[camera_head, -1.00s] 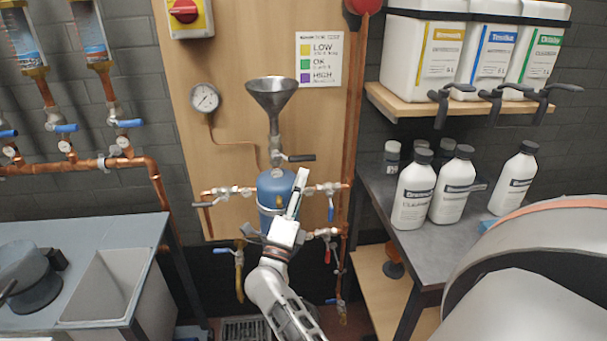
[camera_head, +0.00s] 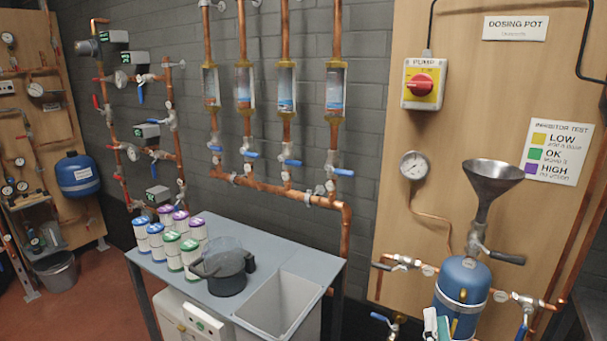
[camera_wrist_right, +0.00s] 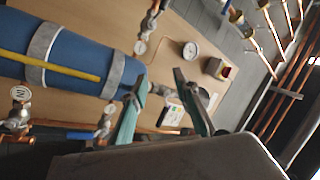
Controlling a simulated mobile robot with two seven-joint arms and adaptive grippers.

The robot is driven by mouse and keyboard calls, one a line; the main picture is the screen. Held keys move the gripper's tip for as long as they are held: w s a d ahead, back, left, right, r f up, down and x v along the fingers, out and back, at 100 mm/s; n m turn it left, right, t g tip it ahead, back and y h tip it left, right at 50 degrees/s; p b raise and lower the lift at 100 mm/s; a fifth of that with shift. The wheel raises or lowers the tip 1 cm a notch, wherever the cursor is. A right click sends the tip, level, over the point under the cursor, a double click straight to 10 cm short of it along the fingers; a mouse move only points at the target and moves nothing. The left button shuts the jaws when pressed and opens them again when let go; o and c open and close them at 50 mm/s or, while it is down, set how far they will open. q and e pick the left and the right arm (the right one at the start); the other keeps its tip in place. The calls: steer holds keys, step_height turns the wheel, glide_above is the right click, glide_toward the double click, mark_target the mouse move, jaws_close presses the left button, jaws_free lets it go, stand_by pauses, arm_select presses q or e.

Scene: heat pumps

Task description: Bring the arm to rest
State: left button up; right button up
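My right gripper (camera_head: 437,318) shows only at the bottom edge of the head view, in front of the blue dosing pot (camera_head: 463,285). In the right wrist view the right gripper (camera_wrist_right: 160,77) has its two fingers apart, with teal pads and nothing between them. The blue pot (camera_wrist_right: 85,55) lies to the left of the fingers in that view, tilted by the camera angle. I cannot tell the exact distance between fingers and pot. The rest of my right arm is below the head view. My left gripper is in neither view now.
A metal funnel (camera_head: 491,182) and valves with levers stick out above and beside the pot. A grey table (camera_head: 300,257) at centre holds several small containers (camera_head: 172,250), a dark round device (camera_head: 224,275) and a sunken bin (camera_head: 275,302). Red floor (camera_head: 75,308) is open at left.

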steer(key=s+a+f+n+g+y, duration=0.3)
steer(key=s+a+f+n, duration=0.15)
steer(key=f, duration=0.25)
steer(key=s+a+f+n+g+y, duration=0.2)
steer(key=s+a+f+n+y, duration=0.25)
steer(key=f+n, duration=0.2)
steer(key=s+a+f+n+g, duration=0.1)
steer(key=s+f+n+g, duration=0.4)
steer(key=s+f, duration=0.6)
steer(key=s+g, duration=0.1)
steer(key=s, duration=0.2)
steer(key=shift+s+a, duration=0.25)
steer(key=shift+a, duration=0.1)
